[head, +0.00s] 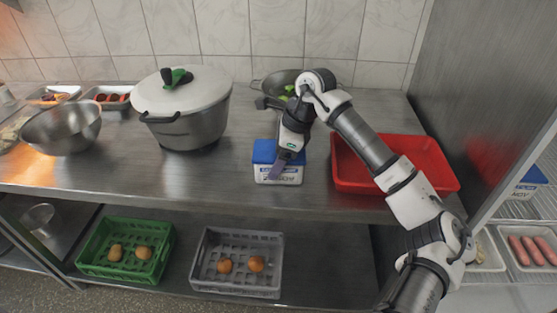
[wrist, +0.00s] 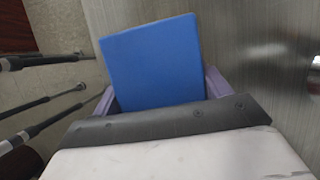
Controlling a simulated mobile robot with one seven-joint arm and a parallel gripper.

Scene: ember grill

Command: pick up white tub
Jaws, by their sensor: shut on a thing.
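The white tub (head: 268,176) has a blue lid and stands upright near the front edge of the steel counter, in the middle of the head view. My gripper (head: 281,166) reaches down over it from above and is shut on it. In the wrist view the tub's blue lid (wrist: 153,62) fills the space between my two purple fingers, one on each side. The tub's white body is hidden there. I cannot tell whether the tub's base is clear of the counter.
A red tray (head: 445,187) lies to the right, behind my arm. A large lidded pot (head: 190,127) stands to the left, with a steel bowl (head: 62,128) beyond. A green crate (head: 91,252) and a grey crate (head: 238,284) are on the lower shelf.

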